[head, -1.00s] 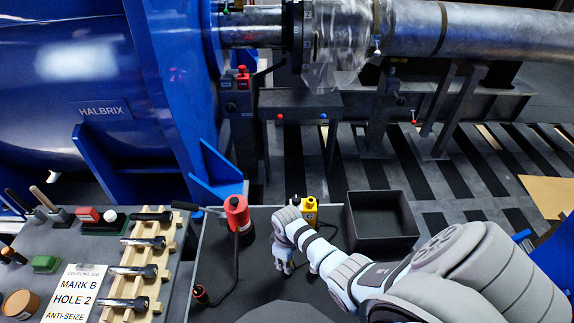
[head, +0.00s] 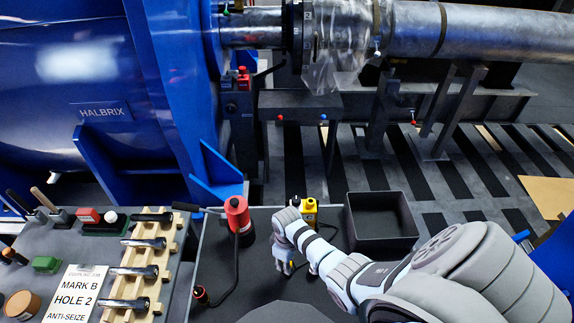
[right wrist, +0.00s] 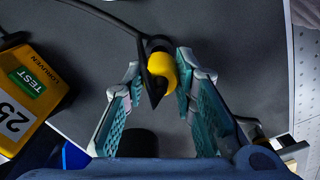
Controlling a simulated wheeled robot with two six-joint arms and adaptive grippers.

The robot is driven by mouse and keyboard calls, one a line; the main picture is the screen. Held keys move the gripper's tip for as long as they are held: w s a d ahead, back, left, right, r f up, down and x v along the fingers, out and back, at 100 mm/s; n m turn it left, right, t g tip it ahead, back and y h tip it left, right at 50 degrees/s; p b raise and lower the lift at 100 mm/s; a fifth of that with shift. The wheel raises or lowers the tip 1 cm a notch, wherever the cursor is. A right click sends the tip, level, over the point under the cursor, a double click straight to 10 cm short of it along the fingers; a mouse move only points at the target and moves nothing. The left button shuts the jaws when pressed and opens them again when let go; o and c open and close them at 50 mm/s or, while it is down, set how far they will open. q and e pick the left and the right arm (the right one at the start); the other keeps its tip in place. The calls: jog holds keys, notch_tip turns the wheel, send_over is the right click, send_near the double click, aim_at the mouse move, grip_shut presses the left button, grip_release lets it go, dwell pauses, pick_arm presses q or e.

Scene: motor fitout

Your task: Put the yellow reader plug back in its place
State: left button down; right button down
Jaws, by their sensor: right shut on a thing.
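The yellow reader plug (right wrist: 162,66) shows in the right wrist view with a black cable leading away from it to the upper left. My right gripper (right wrist: 160,74) is shut on it, with the teal finger pads on either side. In the head view my right gripper (head: 300,269) is low over the dark bench top, and I cannot make out the plug there. The yellow reader (head: 309,208) stands behind my right wrist, partly hidden. In the right wrist view its case (right wrist: 32,92) is at the left, with a green TEST label. My left gripper is not in view.
An empty black tray (head: 381,243) stands to the right of the reader. A red hand pump (head: 237,215) with a black hose stands to the left. A side bench with bolts in a wooden rack (head: 140,278) and a sign is further left.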

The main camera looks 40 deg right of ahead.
jog(key=shift+f+b, duration=1.05)
jog(key=shift+f, duration=0.5)
jog(key=c, duration=1.2)
grip_release()
jog(key=shift+c, duration=0.2)
notch_tip(320, 180, up, 12)
jog(key=shift+f, duration=0.1)
